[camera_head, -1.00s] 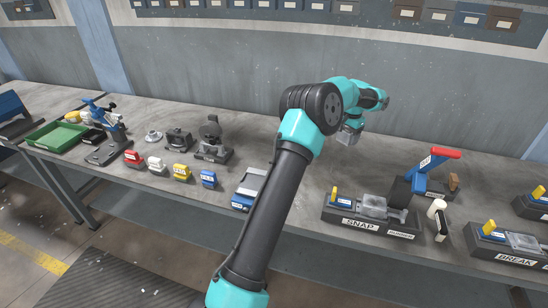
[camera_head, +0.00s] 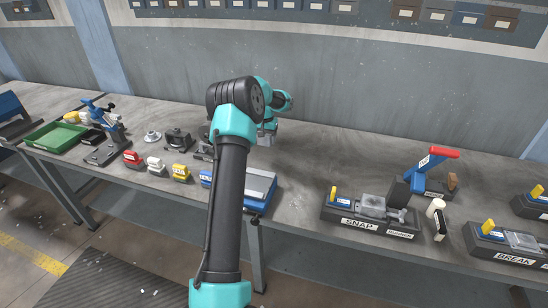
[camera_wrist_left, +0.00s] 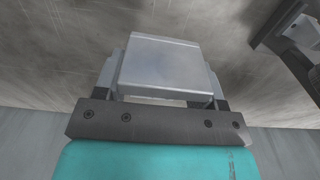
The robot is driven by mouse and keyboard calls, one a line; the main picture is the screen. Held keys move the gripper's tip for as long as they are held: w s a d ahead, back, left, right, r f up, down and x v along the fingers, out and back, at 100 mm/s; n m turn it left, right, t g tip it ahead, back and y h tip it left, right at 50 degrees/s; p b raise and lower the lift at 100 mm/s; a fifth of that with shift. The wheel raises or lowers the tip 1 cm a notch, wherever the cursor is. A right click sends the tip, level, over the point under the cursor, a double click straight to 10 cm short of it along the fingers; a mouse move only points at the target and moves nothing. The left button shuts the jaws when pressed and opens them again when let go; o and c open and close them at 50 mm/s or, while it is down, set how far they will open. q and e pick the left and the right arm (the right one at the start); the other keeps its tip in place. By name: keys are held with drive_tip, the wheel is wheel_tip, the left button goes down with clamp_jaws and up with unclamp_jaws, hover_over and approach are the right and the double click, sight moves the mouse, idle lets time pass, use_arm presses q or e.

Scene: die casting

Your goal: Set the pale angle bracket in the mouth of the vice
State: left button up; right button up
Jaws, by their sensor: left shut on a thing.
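My left gripper (camera_head: 267,137) is above the grey bench behind the blue tray. In the left wrist view my left gripper (camera_wrist_left: 163,100) is shut on the pale angle bracket (camera_wrist_left: 165,62), a smooth light-grey metal piece between the two fingers. In the head view the bracket shows only as a small pale patch below the wrist. A small dark device (camera_head: 178,140), possibly the vice, stands left of my gripper, apart from it. A second dark device (camera_head: 204,146) is partly hidden by my arm. My right gripper is not in view.
Red, white and yellow labelled blocks (camera_head: 180,172) line the front edge. A blue-and-grey tray (camera_head: 262,184) is partly behind my arm. The SNAP fixture (camera_head: 370,214) and a red-handled blue press (camera_head: 425,172) stand right. The bench between tray and fixture is clear.

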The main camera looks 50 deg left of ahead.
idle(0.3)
use_arm(q)
hover_over(266, 161)
drive_tip(key=shift+a+f, duration=0.1)
drive_tip(key=shift+f, duration=3)
drive_tip(key=shift+f, duration=1.85)
drive_tip(key=shift+f, duration=0.1)
drive_tip(key=o, duration=1.3)
drive_tip(key=shift+f, duration=0.1)
drive_tip(key=shift+c, duration=0.2)
wheel_tip(266, 161, up, 12)
drive_tip(key=shift+r, duration=0.15)
